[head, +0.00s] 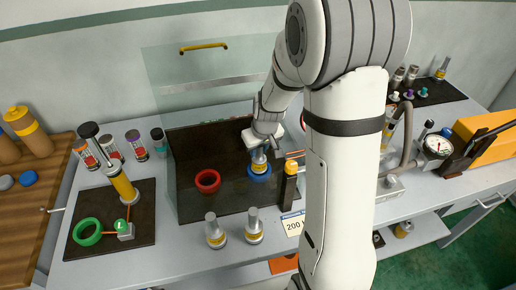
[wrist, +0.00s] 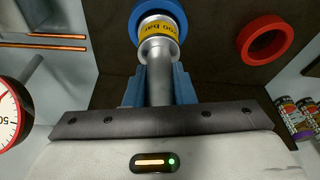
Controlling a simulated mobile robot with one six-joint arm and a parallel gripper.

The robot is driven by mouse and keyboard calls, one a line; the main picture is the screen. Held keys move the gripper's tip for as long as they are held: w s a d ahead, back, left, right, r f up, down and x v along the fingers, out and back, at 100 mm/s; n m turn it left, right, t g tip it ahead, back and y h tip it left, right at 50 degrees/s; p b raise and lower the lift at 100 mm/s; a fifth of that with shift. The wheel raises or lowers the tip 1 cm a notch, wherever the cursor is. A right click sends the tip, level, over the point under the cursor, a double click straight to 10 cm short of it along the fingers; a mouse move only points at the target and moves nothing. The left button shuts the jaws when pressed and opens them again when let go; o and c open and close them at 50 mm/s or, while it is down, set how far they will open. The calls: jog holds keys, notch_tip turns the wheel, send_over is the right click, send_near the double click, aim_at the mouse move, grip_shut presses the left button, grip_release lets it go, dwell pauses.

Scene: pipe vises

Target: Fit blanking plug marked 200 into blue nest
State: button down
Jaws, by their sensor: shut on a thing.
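My gripper (head: 264,140) is shut on the stem of a silver blanking plug (head: 259,161) with a yellow band. In the wrist view the plug (wrist: 158,38) sits between the blue fingers; its band carries lettering that seems to read 200 bar, seen upside down. The plug's wide end is at the blue nest (head: 260,175), a ring on the dark mat. In the wrist view the blue nest (wrist: 181,14) shows behind and around the plug's end. I cannot tell how deep the plug sits. A card marked 200 (head: 293,223) lies at the bench's front.
A red nest (head: 208,181) lies left of the blue one. Two similar plugs (head: 215,231) (head: 254,226) stand in front.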

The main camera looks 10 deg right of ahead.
jog(key=shift+f, duration=0.15)
jog(key=c, duration=1.2)
grip_release()
jog(key=shift+r, duration=0.2)
jog(key=a+v, duration=0.1)
jog(key=v, duration=1)
jog(key=s+r+m, duration=0.1)
jog(key=s+r, duration=0.1)
jog(key=s, duration=0.7)
jog(key=s+r+m, duration=0.1)
jog(key=s+r, duration=0.1)
jog(key=s, duration=0.8)
jog(key=shift+r+m+h+b, duration=0.2)
jog(key=shift+m+h+b, duration=0.1)
jog(key=shift+b, duration=0.1)
jog(key=shift+d, duration=0.1)
